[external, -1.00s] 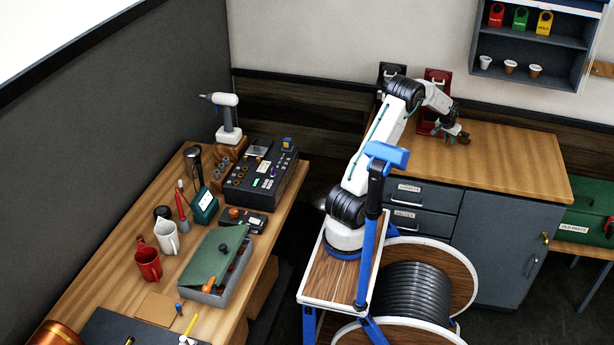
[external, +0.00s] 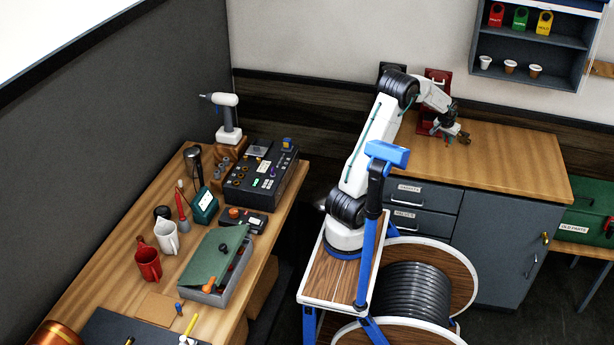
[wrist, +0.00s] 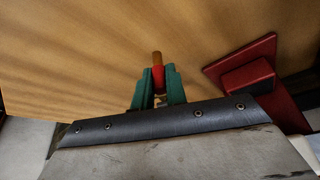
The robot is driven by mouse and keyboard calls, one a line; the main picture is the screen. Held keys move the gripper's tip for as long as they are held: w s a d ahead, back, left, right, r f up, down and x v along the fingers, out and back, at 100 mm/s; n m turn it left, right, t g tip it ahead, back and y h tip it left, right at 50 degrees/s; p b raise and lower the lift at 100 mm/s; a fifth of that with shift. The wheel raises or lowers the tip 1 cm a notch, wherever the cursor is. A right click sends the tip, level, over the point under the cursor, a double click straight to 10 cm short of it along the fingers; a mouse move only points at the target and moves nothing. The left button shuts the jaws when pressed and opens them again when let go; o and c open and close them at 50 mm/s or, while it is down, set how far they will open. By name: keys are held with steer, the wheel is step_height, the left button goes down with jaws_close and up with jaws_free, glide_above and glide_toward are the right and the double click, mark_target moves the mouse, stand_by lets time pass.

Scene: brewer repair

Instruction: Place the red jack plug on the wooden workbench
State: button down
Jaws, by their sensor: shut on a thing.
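My gripper (wrist: 158,90) is shut on the red jack plug (wrist: 158,79), whose brass-coloured tip points away from the jaws in the wrist view. Green fingers grip it on both sides. The wooden top (wrist: 70,60) of the right-hand bench fills the view behind the plug. In the external view my gripper (external: 457,137) is over the back-left part of that wooden top (external: 510,165). The plug is too small there to make out clearly. I cannot tell its exact height above the wood.
A red device (external: 437,88) stands at the back left of this bench, close to my gripper; its red base (wrist: 250,75) shows at right in the wrist view. The bench top to the right is clear. Another wooden bench (external: 110,285) at left is crowded with mugs and tools.

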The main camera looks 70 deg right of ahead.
steer(key=a, duration=0.3)
steer(key=w+a, duration=0.1)
steer(key=a, duration=0.2)
steer(key=a+r, duration=0.1)
steer(key=a, duration=0.2)
steer(key=shift+w+a, duration=0.15)
steer(key=shift+w, duration=0.05)
